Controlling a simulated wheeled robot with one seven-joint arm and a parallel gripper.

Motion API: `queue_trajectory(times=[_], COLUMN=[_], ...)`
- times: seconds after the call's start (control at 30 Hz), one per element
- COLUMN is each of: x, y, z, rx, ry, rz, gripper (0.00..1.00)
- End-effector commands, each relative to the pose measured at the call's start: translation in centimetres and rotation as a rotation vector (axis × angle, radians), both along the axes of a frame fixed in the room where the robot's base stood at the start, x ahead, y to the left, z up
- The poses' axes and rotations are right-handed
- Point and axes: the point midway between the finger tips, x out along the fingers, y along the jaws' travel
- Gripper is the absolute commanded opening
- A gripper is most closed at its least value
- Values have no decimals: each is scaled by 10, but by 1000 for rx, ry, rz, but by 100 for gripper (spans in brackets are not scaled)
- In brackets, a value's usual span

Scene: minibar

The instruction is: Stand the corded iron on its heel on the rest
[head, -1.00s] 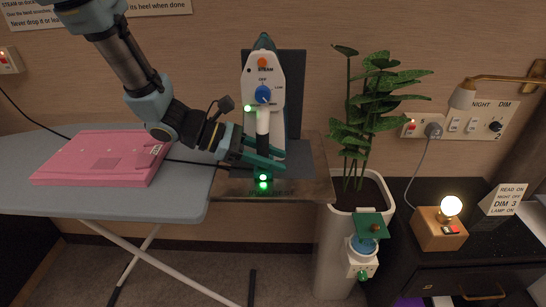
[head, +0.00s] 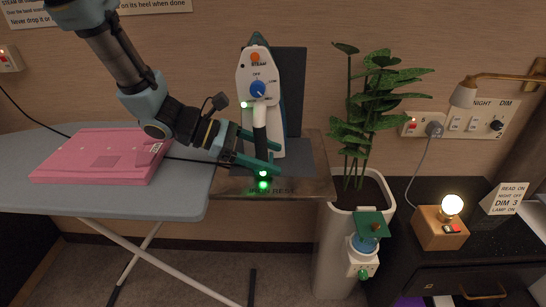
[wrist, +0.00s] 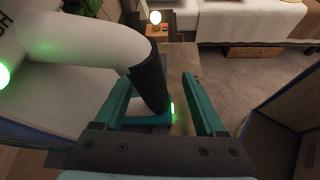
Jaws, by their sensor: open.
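The corded iron (head: 258,66) stands upright on its heel on the iron rest (head: 312,184), nose up, leaning slightly left in the head view. Its white face has an orange steam button and a blue dial, with the handle facing me. My gripper (head: 272,159) is open at the low end of the handle, coming from the left. In the wrist view the dark handle grip (wrist: 150,78) lies between the open fingers (wrist: 160,85), closer to the left one. The heel's contact with the rest is partly hidden by the fingers.
A dark upright panel (head: 291,85) is behind the iron. A plant in a white planter (head: 335,240) stands close at right. A green light (head: 263,174) glows at the rest's front.

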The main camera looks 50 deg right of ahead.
Motion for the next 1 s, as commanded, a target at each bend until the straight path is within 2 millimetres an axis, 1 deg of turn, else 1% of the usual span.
queue_trajectory(times=[0.03, 0.2, 0.4, 0.6, 0.87, 0.97, 1.0], x=[8, 31, 55, 66, 68, 76, 82], y=[5, 24, 45, 54, 56, 69, 80], z=[3, 17, 34, 42, 43, 39, 35], rx=[-2, -4, -4, -3, -1, 10, 21], ry=[-3, -4, -4, -2, -5, -48, -87], rz=[4, 5, 3, 1, 0, -4, -10], gripper=[72, 72, 72, 72, 72, 72, 72])
